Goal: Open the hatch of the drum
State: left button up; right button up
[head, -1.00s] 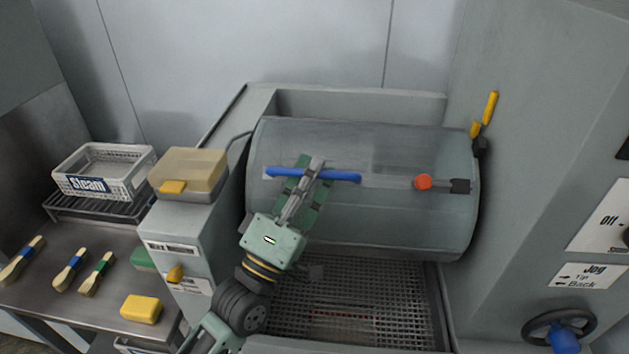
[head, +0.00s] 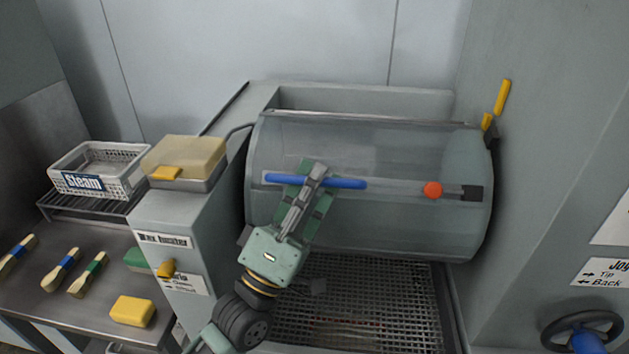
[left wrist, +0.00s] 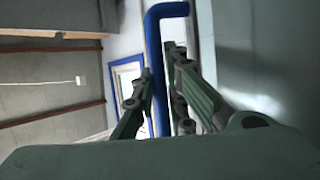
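The grey drum (head: 400,230) lies on its side in the machine. A long blue handle (head: 345,183) runs across its front, and an orange knob (head: 433,190) with a dark block sits to the right at the same height. A pale rim line shows along the drum's top. My left gripper (head: 318,172) is at the handle's middle, its fingers crossing the bar. The hatch's outline is hard to make out. My right gripper is not in view.
A perforated grate (head: 370,310) lies below the drum. At the left stand a box with a yellow lid (head: 185,158) and a white steam basket (head: 100,168). Brushes (head: 60,270) and a yellow sponge (head: 132,311) lie on the bench. A yellow lever (head: 502,98) is at the right.

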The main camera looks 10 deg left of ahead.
pick_arm(q)
jog(key=shift+o, duration=0.7)
jog(key=shift+f, duration=0.1)
jog(key=v, duration=1.2)
jog(key=shift+c, duration=0.6)
